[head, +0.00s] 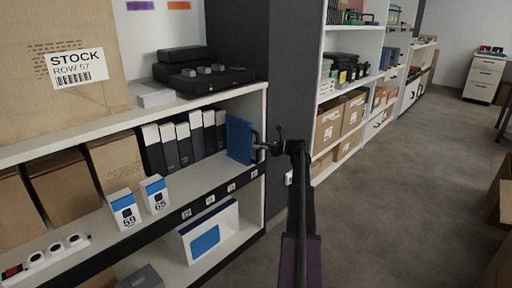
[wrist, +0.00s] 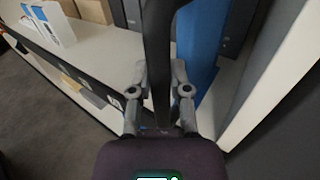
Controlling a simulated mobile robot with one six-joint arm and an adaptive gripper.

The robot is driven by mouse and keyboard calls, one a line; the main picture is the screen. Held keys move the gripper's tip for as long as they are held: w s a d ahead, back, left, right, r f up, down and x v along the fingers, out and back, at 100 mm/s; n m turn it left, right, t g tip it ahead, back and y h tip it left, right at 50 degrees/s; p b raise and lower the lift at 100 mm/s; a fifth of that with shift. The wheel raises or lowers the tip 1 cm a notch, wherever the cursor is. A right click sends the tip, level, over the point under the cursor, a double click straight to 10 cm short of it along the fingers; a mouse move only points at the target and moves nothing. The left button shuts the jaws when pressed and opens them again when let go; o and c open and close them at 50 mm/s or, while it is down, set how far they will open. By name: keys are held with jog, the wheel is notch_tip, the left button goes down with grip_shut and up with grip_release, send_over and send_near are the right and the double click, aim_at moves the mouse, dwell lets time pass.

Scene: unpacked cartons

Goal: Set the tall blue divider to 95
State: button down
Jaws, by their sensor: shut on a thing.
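The tall blue divider (head: 239,140) stands upright at the right end of the middle shelf, right of a row of dark binders. A dark upright handle (wrist: 157,50) is on its front edge. My gripper (head: 262,147) is at the divider's front, shut on this handle. In the wrist view the two fingers of my gripper (wrist: 161,88) are on either side of the handle, and the blue divider (wrist: 199,45) shows just to its right. Small number labels (head: 231,187) line the shelf's front edge; their numbers are too small to read surely.
Dark and grey binders (head: 183,142) stand left of the divider, with a stretch of bare shelf in front. Two small white-and-blue boxes (head: 124,209) stand further left. The shelf's white side wall (head: 257,108) is close on the divider's right. Floor is open to the right.

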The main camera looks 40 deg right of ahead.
jog(key=shift+d, duration=0.3)
jog(key=c, duration=0.6)
grip_release()
jog(key=shift+o, duration=0.2)
jog(key=v, duration=1.2)
